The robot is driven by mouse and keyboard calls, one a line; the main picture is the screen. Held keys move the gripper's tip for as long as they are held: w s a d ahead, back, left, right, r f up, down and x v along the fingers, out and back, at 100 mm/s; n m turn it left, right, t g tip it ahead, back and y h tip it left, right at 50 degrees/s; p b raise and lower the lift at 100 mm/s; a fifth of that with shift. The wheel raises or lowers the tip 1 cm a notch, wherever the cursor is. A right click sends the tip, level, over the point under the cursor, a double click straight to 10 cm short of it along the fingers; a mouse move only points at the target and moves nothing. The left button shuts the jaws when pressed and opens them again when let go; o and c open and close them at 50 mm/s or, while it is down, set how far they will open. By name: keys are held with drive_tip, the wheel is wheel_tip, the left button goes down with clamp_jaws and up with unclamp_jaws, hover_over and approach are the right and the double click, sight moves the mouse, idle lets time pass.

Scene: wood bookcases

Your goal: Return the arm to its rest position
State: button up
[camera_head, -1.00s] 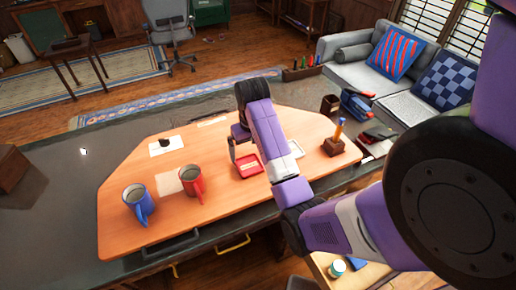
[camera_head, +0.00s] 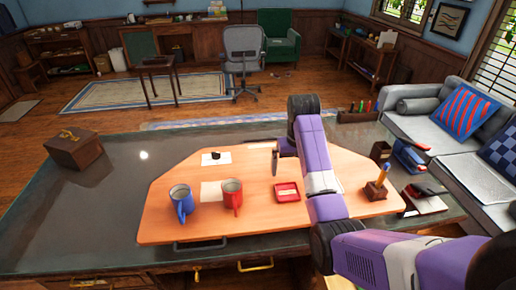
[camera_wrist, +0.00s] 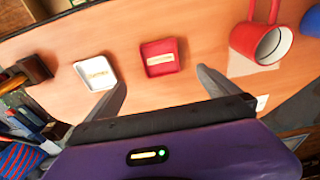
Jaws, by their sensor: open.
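My purple arm reaches out over the orange wooden board on the dark desk. My gripper (camera_head: 276,158) is above the board near the red square tray (camera_head: 287,192), pointing down. In the wrist view my gripper (camera_wrist: 163,88) has its two grey fingers spread well apart with nothing between them. The red tray (camera_wrist: 160,57) and a white tray (camera_wrist: 96,72), each with a small label, lie on the board beyond the fingers. The white tray is hidden behind my arm in the head view.
A red mug (camera_head: 232,197) and a blue mug (camera_head: 181,204) stand on the board (camera_head: 160,228). A wooden pen holder (camera_head: 376,190) is at its right. A wooden box (camera_head: 74,150) sits on the desk's left. The desk (camera_head: 60,220) between box and board is clear.

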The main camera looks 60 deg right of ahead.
drive_tip(key=w+d+r+t+h, duration=0.4)
drive_tip(key=w+d+t+h, duration=0.15)
drive_tip(key=w, duration=0.25)
drive_tip(key=s+a+f+n+t+h+b, duration=0.1)
drive_tip(key=a+n+t, duration=0.15)
drive_tip(key=a, duration=0.75)
drive_tip(key=s+a+f+n+t+h+b, duration=0.15)
drive_tip(key=a+t, duration=0.25)
drive_tip(key=a, duration=0.5)
drive_tip(key=s+a+r+n+t+y+b, duration=0.1)
drive_tip(key=s+a+n+t+y, duration=0.1)
drive_tip(key=s+a, duration=0.65)
drive_tip(key=s+a+r+n+t+y+b, duration=0.1)
drive_tip(key=s+a+t+y+b, duration=0.15)
drive_tip(key=s+a, duration=0.65)
drive_tip(key=s+a+f+n+g+y+b, duration=0.1)
drive_tip(key=s+a+f+y, duration=0.3)
drive_tip(key=s+a, duration=0.5)
drive_tip(key=shift+s+a+n+g, duration=0.35)
drive_tip(key=shift+a+n+g, duration=0.45)
drive_tip(key=shift+n+g, duration=0.1)
